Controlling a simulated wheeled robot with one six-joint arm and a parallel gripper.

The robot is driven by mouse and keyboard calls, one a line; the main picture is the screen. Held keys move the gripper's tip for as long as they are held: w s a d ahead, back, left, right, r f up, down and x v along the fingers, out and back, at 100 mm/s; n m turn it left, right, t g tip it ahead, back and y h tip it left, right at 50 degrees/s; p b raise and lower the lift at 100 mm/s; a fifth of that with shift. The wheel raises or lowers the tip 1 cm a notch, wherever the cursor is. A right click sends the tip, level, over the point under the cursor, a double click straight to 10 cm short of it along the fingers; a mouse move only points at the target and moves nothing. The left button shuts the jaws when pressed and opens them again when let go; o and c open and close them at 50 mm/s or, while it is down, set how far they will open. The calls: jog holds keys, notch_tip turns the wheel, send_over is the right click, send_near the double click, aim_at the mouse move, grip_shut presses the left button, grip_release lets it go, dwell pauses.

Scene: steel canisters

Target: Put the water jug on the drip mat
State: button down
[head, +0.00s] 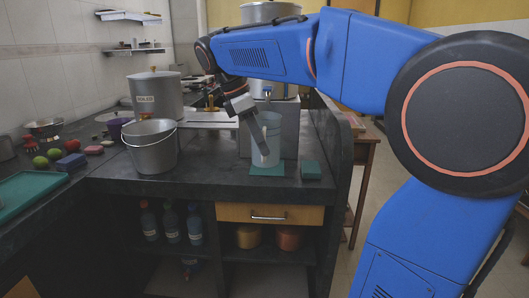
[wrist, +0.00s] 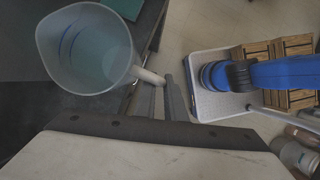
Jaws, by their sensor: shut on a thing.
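The water jug (head: 271,150) is a pale translucent jug, upright at the counter's front right. Its base shows over the teal drip mat (head: 264,171); I cannot tell whether it touches the mat or hangs just above it. The wrist view looks down into the jug (wrist: 85,55), which has blue lines on its wall and a pale handle. My gripper (wrist: 163,88) is shut on that handle. In the head view my gripper (head: 258,140) comes down from the upper left, in front of part of the jug.
A steel bucket (head: 151,152) and a labelled canister (head: 156,96) stand to the left. A grey box (head: 290,125) is close behind the jug. The dark counter (head: 205,180) is bare left of the mat.

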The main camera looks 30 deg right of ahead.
jog(key=w+d, duration=0.2)
jog(key=w, duration=0.1)
jog(key=w+d, duration=0.2)
jog(key=w, duration=0.1)
jog(key=w+d, duration=0.2)
jog(key=w, duration=0.1)
jog(key=shift+w, duration=0.1)
jog(key=shift+f, duration=3.2)
jog(key=shift+d+f, duration=0.1)
jog(key=shift+f, duration=0.3)
jog(key=c, duration=1.8)
grip_release()
